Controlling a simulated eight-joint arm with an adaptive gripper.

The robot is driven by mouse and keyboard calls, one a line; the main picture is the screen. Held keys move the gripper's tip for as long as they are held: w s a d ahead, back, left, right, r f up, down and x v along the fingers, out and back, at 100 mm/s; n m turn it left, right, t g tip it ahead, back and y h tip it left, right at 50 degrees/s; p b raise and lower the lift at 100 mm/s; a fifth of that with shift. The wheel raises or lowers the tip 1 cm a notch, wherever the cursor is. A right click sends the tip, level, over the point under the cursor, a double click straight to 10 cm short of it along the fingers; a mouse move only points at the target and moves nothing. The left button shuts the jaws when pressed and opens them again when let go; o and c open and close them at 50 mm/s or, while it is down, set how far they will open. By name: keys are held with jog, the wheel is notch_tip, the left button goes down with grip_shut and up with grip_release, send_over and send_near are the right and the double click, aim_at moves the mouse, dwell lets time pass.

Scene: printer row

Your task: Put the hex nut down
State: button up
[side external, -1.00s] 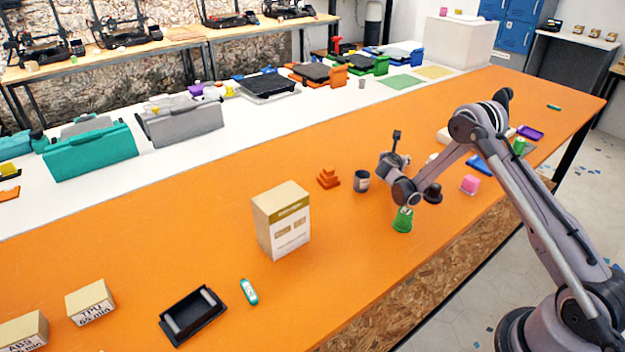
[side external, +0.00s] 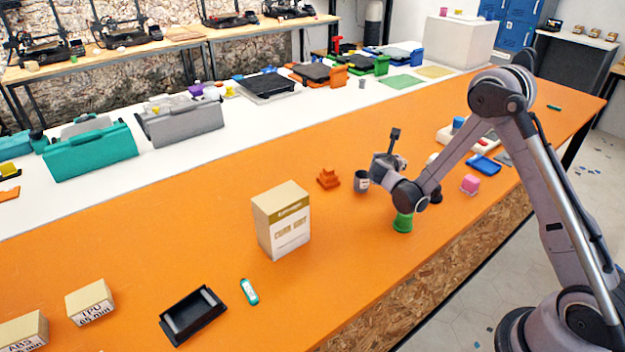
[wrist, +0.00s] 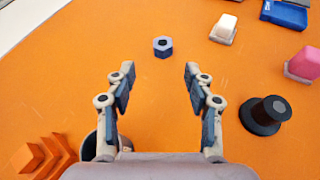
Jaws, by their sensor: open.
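The hex nut (wrist: 163,46) is a small blue-purple hexagon with a dark centre. In the wrist view it lies on the orange table, just beyond my fingertips and roughly centred between them. My gripper (wrist: 160,73) is open, with nothing between its fingers and a clear gap to the nut in the picture. In the side view my gripper (side external: 384,168) is over the table by the grey cup; I cannot make out the nut there.
The grey cup (side external: 361,182) stands close by my gripper, near orange stepped blocks (side external: 328,179). A black hat-shaped piece (wrist: 265,115), a white block (wrist: 225,28) and a pink block (wrist: 304,64) stand to the right in the wrist view. A green cup (side external: 402,222) stands near the front edge.

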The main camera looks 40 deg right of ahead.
jog(key=s+a+r+m+y, duration=0.6)
jog(key=s+a+r+m, duration=0.3)
jog(key=a+r+m, duration=0.15)
jog(key=s+a+r+m+y, duration=0.2)
jog(key=s+a+m+y, duration=0.3)
jog(key=s+a+m, duration=0.6)
jog(key=s+m, duration=0.1)
jog(key=s, duration=0.3)
jog(key=shift+s+a+r, duration=0.15)
jog(key=shift+a, duration=0.05)
jog(key=shift+o, duration=0.6)
jog(key=shift+s+a+m, duration=0.25)
jog(key=shift+s+a, duration=0.1)
